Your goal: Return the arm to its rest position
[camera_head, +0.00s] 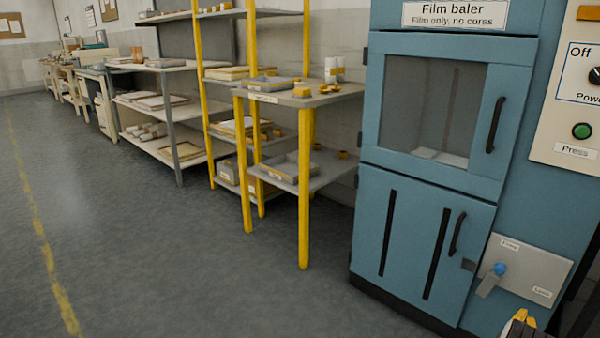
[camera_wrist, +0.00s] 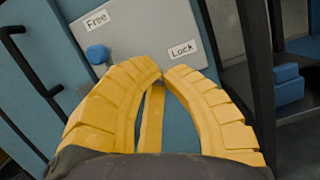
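My gripper (camera_head: 521,318) shows at the bottom right of the head view, in front of the film baler (camera_head: 432,200). In the wrist view its two yellow fingers (camera_wrist: 163,72) come together at the tips, with nothing seen held between them. A yellow strip shows in the gap behind the tips. Beyond the fingers is the grey latch plate (camera_head: 535,270), labelled Free and Lock. Its lever with a blue knob (camera_head: 499,268) also shows in the wrist view (camera_wrist: 97,54), left of the fingers and below the Free label. The fingers appear apart from the knob.
The baler's upper windowed door (camera_head: 440,110) and lower door (camera_head: 418,240) look closed. A control panel (camera_head: 575,100) is at the upper right. A yellow-legged shelf table (camera_head: 320,97) stands left of the baler, with more shelving behind. The floor (camera_head: 130,220) at left is clear.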

